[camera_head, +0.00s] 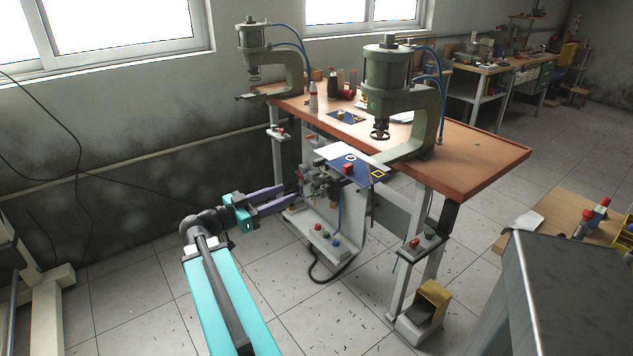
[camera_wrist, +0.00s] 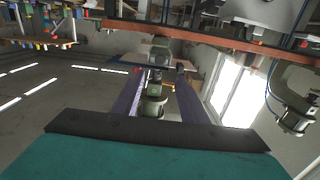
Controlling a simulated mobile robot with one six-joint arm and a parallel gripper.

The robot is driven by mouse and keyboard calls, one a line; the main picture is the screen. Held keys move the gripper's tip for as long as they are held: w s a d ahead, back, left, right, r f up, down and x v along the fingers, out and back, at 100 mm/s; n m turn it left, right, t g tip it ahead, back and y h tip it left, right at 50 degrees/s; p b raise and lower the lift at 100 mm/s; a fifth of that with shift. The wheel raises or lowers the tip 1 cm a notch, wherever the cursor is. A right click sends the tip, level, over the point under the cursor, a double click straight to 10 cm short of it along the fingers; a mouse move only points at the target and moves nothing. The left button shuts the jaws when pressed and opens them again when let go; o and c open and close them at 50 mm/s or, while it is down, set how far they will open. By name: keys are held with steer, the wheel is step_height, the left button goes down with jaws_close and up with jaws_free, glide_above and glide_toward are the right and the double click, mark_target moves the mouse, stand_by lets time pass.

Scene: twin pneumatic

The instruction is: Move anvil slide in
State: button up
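A slide-like blue plate (camera_head: 377,178) with a yellow square juts out past the table's front edge under the right press (camera_head: 386,85). A red block (camera_head: 348,168) sits by it. A similar blue plate (camera_head: 343,117) lies near the left press (camera_head: 253,50). I cannot tell which one is the anvil slide. My gripper (camera_head: 284,196) is left of and below the right plate, apart from it, in front of the bench's lower fittings. Its two purple fingers are spread and look empty. In the wrist view my gripper (camera_wrist: 157,80) is also open, with green machine parts visible beyond the fingers.
The wooden bench top (camera_head: 480,150) holds both presses and several bottles. Valves and hoses (camera_head: 325,185) hang below its front edge. A yellow pedal box (camera_head: 430,300) stands on the floor. A grey cabinet (camera_head: 560,290) fills the lower right. Tiled floor lies open in front.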

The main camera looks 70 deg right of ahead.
mark_target(320, 180)
steer(key=p+x, duration=0.3)
steer(key=x, duration=1)
jaws_close()
